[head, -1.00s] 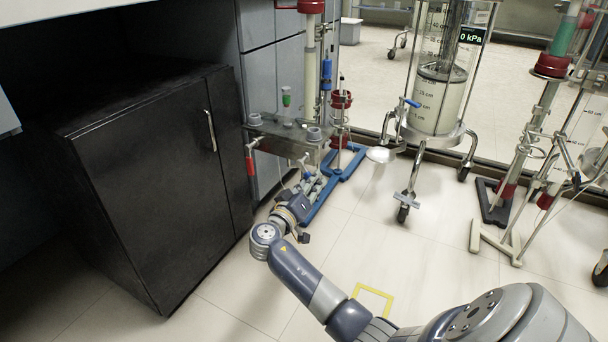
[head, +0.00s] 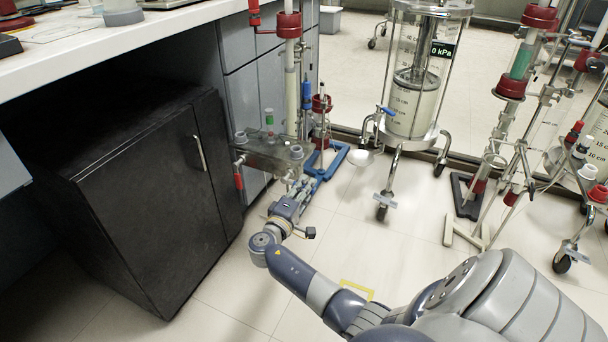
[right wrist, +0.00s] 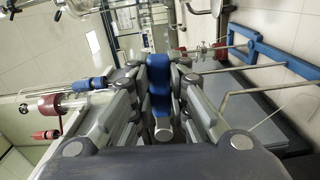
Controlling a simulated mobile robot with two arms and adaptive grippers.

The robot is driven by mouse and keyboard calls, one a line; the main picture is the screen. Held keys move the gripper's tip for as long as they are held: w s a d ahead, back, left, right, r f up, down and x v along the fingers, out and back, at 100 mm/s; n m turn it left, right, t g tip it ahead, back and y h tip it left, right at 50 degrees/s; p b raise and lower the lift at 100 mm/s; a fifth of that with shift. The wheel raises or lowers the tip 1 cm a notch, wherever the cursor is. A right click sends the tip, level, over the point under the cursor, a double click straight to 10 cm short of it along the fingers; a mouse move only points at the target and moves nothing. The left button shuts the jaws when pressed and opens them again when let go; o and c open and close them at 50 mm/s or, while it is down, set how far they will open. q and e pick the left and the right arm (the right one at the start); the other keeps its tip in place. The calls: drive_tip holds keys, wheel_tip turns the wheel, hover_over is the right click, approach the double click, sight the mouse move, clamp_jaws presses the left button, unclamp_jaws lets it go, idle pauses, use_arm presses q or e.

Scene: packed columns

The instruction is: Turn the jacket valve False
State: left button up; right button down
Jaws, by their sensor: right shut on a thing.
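My right gripper (head: 301,188) reaches low beside the clear tray-like stand at the dark cabinet's right side. In the right wrist view its fingers (right wrist: 160,100) are closed around a blue handle (right wrist: 159,70) with a grey end. The handle lies between the finger pads; its joint to the valve body is hidden. I cannot tell from the picture whether this is the jacket valve. A red valve handle (head: 238,181) hangs at the left of the stand. A blue valve handle (head: 388,111) is on the large glass column (head: 415,95). My left gripper is not in view.
The black cabinet (head: 150,200) stands close on the left, under a white bench top (head: 150,32). The clear stand (head: 268,153) with a blue base frame (head: 335,160) is just beyond my gripper. More columns on stands fill the right. Pale floor (head: 350,225) lies between.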

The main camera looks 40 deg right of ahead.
drive_tip(key=shift+r+n+p, duration=0.3)
drive_tip(key=shift+n+p, duration=0.05)
drive_tip(key=shift+n, duration=0.15)
drive_tip(key=c, duration=1.5)
unclamp_jaws()
drive_tip(key=v, duration=1.2)
drive_tip(key=shift+f, duration=0.1)
